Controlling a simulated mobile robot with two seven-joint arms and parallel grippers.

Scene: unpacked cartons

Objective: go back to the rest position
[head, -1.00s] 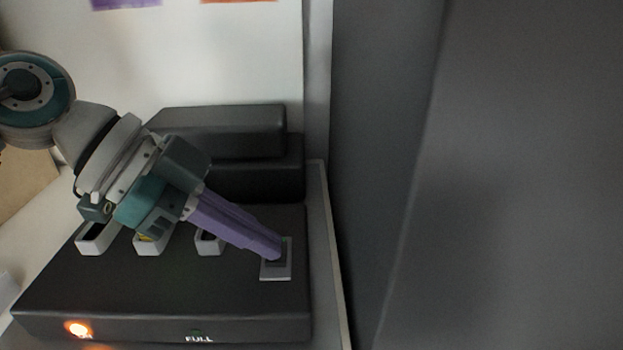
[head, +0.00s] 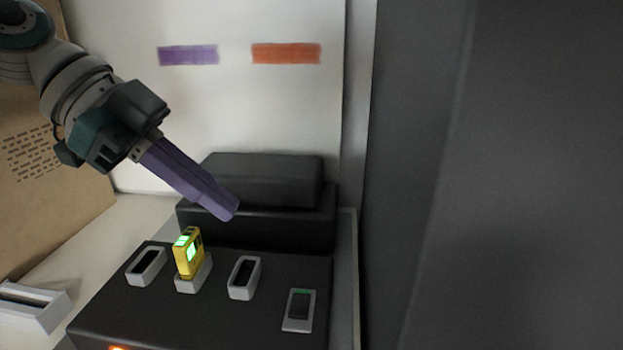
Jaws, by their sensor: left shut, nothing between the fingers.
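My left gripper (head: 232,210) has purple fingers that are closed together and hold nothing. It hangs in the air above the dark device, in front of its raised back part. My right gripper is not in the head view.
The dark charging-type station (head: 110,318) carries several pale-rimmed slots. A yellow device (head: 188,254) with a lit green screen stands upright in one slot. A small grey-framed panel (head: 299,311) sits at right. A tall dark surface (head: 480,180) fills the right side. Cardboard (head: 40,190) stands at left.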

